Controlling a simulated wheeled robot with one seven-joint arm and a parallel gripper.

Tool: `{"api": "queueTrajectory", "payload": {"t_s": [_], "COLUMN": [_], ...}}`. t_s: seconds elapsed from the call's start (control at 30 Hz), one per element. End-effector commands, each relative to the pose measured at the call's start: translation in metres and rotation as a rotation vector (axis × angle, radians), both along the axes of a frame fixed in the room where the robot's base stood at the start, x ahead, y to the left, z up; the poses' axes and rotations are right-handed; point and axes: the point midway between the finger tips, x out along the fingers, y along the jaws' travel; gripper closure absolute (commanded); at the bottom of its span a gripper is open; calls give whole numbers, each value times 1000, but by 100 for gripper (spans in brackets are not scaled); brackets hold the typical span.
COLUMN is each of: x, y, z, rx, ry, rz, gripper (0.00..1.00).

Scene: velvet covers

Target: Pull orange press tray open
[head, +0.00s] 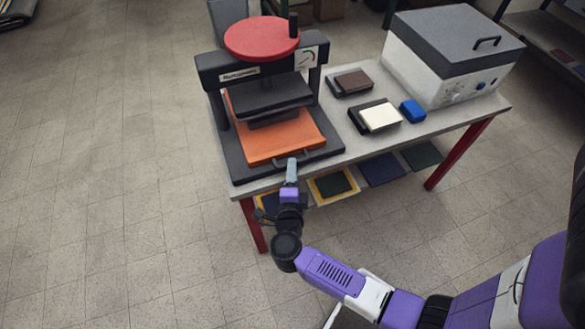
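The orange press tray (279,139) lies flat in the black press (231,166), under its dark upper plate (268,98). A grey bar handle (301,156) is on the tray's front edge. The tray's front edge lies within the press's black base. My gripper (291,165) is at this handle, coming from the front. Its fingertips overlap the handle in the head view. Whether they are closed around it or only near it is too small to tell.
A red round wheel (262,37) tops the press. On the grey table (345,126), to the right, are a brown block (354,80), a cream block (380,117), a blue block (413,111) and a grey-lidded box (450,60). Coloured panels lie below. Floor in front is clear.

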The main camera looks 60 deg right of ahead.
Motion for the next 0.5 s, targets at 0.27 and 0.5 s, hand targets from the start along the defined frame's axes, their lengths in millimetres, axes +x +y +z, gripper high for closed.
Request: {"api": "queueTrajectory", "payload": {"t_s": [0.27, 0.5], "x": [6, 6], "y": [-10, -10], "z": [-2, -2], "rx": [0, 0], "ry": [1, 1], "rz": [1, 1], "gripper": [66, 81]}}
